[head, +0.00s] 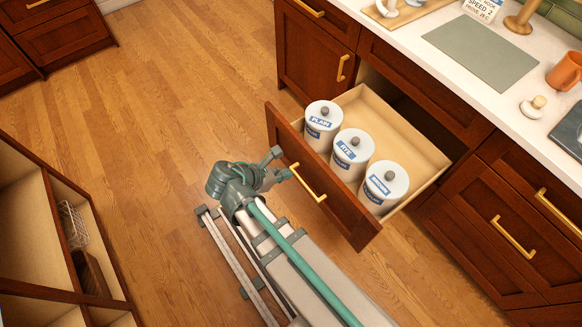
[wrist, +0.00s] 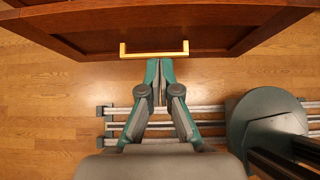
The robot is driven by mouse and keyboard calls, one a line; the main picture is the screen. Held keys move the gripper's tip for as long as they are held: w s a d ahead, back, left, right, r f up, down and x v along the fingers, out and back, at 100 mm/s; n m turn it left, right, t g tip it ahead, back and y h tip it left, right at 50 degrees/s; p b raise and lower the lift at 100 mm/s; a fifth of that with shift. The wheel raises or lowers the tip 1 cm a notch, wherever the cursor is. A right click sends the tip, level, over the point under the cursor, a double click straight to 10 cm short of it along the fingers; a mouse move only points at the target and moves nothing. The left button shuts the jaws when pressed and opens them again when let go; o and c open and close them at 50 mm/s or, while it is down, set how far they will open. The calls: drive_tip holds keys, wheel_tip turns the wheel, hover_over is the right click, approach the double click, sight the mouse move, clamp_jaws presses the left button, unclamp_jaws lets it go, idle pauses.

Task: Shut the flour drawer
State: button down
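The flour drawer (head: 340,205) is pulled well out of the counter cabinet. Its dark wood front carries a gold bar handle (head: 308,183). Inside stand three white lidded canisters labelled plain (head: 322,128), rye (head: 351,160) and, less clearly, brown (head: 383,188). My gripper (head: 284,166) is in front of the drawer front, near the handle. In the wrist view, the fingertips (wrist: 159,62) are together just short of the handle (wrist: 154,53), with nothing seen between them. Whether they touch the drawer is unclear.
The white countertop (head: 410,40) above holds a grey-green mat (head: 482,50) and an orange mug (head: 565,72). An open shelf unit (head: 60,225) stands at left. Wooden floor (head: 170,100) is clear between.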

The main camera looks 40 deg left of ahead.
sight(318, 166)
drive_tip(key=x, duration=0.3)
drive_tip(key=w+r+p+x, duration=0.1)
drive_tip(key=x, duration=0.3)
drive_tip(key=p+x, duration=0.1)
drive_tip(key=x, duration=0.2)
drive_tip(key=shift+w+d, duration=0.2)
drive_tip(key=shift+w, duration=0.2)
drive_tip(key=shift+w+d+f, duration=0.1)
drive_tip(key=shift+w+d, duration=0.05)
drive_tip(key=shift+w, duration=0.6)
drive_tip(key=shift+w, duration=0.1)
